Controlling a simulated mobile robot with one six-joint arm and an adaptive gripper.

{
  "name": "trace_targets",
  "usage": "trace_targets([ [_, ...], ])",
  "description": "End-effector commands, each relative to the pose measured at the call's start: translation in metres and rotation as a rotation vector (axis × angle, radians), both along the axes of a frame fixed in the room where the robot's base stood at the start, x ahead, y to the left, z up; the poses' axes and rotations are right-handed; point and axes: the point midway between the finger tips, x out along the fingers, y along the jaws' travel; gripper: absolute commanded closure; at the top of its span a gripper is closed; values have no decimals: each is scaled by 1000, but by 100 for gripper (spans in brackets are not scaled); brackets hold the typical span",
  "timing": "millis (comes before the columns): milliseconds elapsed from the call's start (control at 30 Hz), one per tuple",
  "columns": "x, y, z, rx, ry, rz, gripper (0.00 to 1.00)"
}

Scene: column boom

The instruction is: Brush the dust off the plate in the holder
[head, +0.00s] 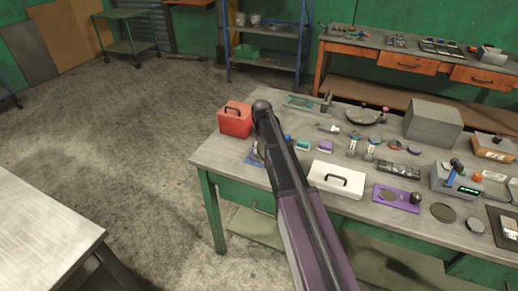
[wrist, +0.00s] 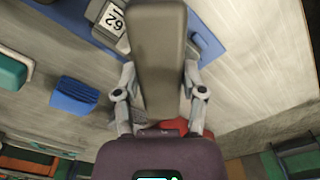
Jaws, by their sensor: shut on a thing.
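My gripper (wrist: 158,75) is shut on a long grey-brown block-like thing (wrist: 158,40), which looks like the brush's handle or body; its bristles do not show. The plate (wrist: 112,24), pale with "62" on it, lies in a blue holder (wrist: 206,45) at the top of the wrist view. The held thing is in front of the holder and hides part of it. I cannot tell whether it touches the plate, and no dust can be made out. In the head view my arm hides the gripper and the plate; a blue edge of the holder (head: 252,160) shows beside the arm.
A red toolbox (head: 236,120) stands at the bench's left corner. A blue ridged block (wrist: 75,97) and a teal one (wrist: 12,70) lie left of my gripper. A white case (head: 337,179) and several small items cover the bench (head: 290,183). The floor at left is open.

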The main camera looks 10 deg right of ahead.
Motion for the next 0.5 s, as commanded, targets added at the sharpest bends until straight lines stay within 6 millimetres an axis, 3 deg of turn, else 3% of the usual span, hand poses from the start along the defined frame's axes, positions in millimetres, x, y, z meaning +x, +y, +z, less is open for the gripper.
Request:
trace_targets([
  [500,9,11,-1,0,0,1,85],
])
